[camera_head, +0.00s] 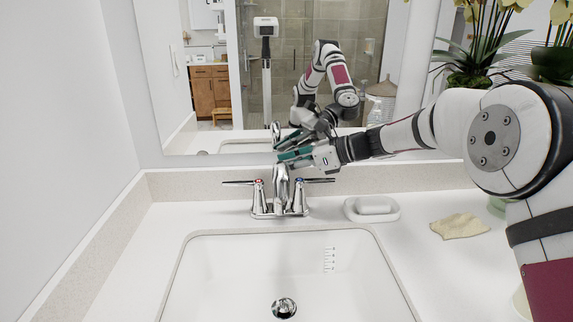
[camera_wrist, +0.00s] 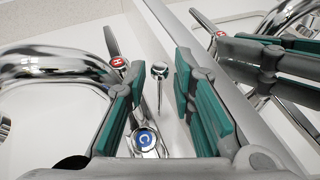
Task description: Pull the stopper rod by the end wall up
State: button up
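The stopper rod (camera_wrist: 159,72) is a thin chrome rod with a round knob, standing upright behind the faucet in the wrist view. In the head view I cannot make it out behind the faucet (camera_head: 281,190). My gripper (camera_head: 282,155) is above and behind the faucet, reaching in from the right. In the wrist view my gripper (camera_wrist: 160,72) is open, with teal pads either side of the knob and gaps on both sides. Whether the knob lies between the fingertips or beyond them is unclear. The drain stopper (camera_head: 284,307) shows in the basin.
The chrome spout (camera_wrist: 45,65) and the H and C handles (camera_wrist: 145,138) crowd the left finger's side. The mirror (camera_head: 225,90) rises close behind my gripper. A white soap dish (camera_head: 371,209) and a cloth (camera_head: 460,226) lie to the right.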

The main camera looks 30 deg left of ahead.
jog(key=shift+a, duration=0.15)
jog(key=shift+c, duration=0.3)
grip_shut()
jog(key=shift+r+p, duration=0.65)
jog(key=shift+r, duration=0.8)
jog(key=shift+o, duration=0.3)
grip_release()
